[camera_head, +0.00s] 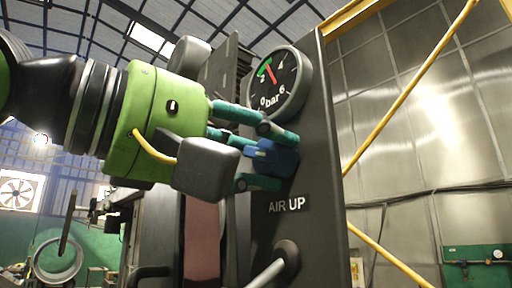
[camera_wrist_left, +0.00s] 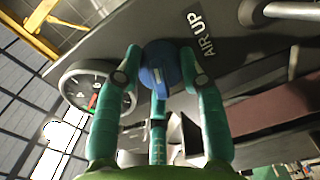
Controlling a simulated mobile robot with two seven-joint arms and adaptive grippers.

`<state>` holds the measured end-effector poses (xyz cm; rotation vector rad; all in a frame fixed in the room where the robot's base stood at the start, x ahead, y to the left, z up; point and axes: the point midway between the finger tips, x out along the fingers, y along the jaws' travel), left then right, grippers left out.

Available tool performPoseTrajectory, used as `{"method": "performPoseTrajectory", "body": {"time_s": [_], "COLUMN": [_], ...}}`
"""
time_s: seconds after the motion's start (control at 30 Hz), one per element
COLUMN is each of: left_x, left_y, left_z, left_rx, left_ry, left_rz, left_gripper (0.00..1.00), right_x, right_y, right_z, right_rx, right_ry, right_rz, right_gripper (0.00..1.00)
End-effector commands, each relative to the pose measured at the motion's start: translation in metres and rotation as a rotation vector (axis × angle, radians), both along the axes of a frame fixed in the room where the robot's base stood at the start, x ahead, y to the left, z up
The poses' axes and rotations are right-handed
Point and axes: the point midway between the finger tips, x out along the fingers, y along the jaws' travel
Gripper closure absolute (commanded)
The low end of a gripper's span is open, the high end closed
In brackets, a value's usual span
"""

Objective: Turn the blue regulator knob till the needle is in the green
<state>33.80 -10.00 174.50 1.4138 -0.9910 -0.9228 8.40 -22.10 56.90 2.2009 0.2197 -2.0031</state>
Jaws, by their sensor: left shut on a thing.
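The blue regulator knob (camera_head: 280,160) sits on a dark panel above the "AIR UP" label (camera_head: 286,205). My left gripper (camera_head: 264,155) is shut on the knob, its teal fingers around it. In the left wrist view the blue knob (camera_wrist_left: 158,66) sits between the fingertips. The round pressure gauge (camera_head: 279,84) is above the knob, with a white "bar" scale. Its red needle (camera_head: 269,73) points up and left, between 2 and 4, at or close to the short green arc (camera_head: 263,69). The gauge (camera_wrist_left: 96,90) also shows in the wrist view. My right gripper is not in view.
A metal lever (camera_head: 276,264) sticks out of the panel below the label. Yellow bars (camera_head: 408,90) slant across the right side in front of a metal wall. A fan (camera_head: 17,191) and a ring-shaped object (camera_head: 57,258) are at the far left.

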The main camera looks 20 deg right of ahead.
Motion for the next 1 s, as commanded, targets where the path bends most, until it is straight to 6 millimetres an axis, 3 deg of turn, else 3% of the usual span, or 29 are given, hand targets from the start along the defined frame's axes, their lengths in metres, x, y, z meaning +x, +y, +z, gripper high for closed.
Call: {"method": "performPoseTrajectory", "body": {"time_s": [0.13, 0.17, 0.2, 0.63, 1.0], "left_x": [0.002, 0.002, 0.002, -0.001, -0.024], "left_y": [0.0, 0.001, 0.001, 0.007, 0.074], "left_z": [0.001, 0.001, 0.001, 0.001, 0.001], "left_rx": [-0.003, -0.003, -0.004, -0.005, -0.006], "left_ry": [0.001, 0.001, 0.001, 0.001, 0.001], "left_rz": [0.004, 0.004, 0.003, 0.002, 0.004], "left_gripper": [0.93, 0.48, 0.36, 0.36, 0.36], "right_x": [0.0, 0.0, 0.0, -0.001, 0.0], "right_y": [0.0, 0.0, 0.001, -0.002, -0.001], "right_z": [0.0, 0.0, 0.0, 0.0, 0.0], "right_rx": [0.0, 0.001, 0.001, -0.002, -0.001], "right_ry": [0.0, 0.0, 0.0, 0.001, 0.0], "right_rz": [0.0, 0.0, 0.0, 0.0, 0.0], "right_gripper": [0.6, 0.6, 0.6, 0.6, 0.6]}}
